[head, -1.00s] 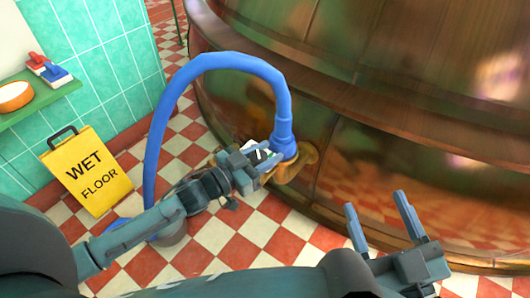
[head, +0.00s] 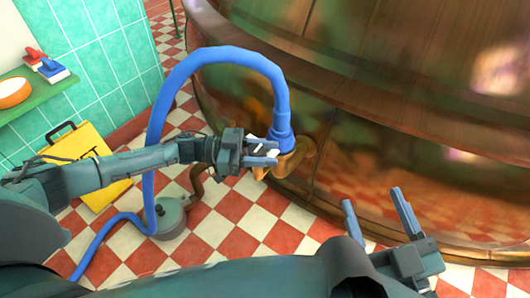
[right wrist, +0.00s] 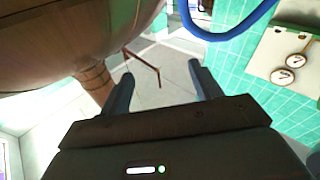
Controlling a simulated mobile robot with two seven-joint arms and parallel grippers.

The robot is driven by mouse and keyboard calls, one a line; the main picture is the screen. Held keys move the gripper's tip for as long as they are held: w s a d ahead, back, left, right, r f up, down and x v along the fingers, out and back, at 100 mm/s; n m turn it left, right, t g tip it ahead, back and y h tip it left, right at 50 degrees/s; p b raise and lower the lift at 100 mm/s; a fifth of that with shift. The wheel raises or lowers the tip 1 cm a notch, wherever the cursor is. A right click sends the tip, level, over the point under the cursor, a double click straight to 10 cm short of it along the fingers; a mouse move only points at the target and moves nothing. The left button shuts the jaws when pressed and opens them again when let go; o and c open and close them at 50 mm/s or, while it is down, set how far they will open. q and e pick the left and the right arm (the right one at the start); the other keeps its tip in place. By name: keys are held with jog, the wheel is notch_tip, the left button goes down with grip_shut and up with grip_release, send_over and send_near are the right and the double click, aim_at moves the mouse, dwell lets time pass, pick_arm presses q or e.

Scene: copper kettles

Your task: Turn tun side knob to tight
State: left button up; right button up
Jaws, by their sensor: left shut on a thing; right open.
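The copper tun (head: 420,180) fills the right of the head view. A brass outlet pipe (head: 303,158) comes out low on its side, with a blue hose (head: 185,75) fitted on top. My left gripper (head: 270,152) is at this outlet, shut on a small part with white showing between its fingers. It is probably the side knob; the fingers hide most of it, and I cannot read its setting. My right gripper (head: 373,199) is open and empty in front of the tun; its spread fingers also show in the right wrist view (right wrist: 161,75).
A grey pump-like body (head: 170,218) stands on the checkered floor below my left arm, with the hose running past it. A yellow sign (head: 90,143) is partly behind that arm. A green shelf (head: 40,98) with brushes is at the left wall.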

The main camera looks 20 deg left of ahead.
pick_arm(q)
jog(key=shift+s+m+g+b, duration=0.1)
jog(key=shift+m+g+b, duration=0.25)
jog(key=shift+m+g, duration=0.4)
jog(key=shift+g, duration=0.35)
jog(key=o, duration=1)
jog(key=s+a+p, duration=0.1)
jog(key=a, duration=1.2)
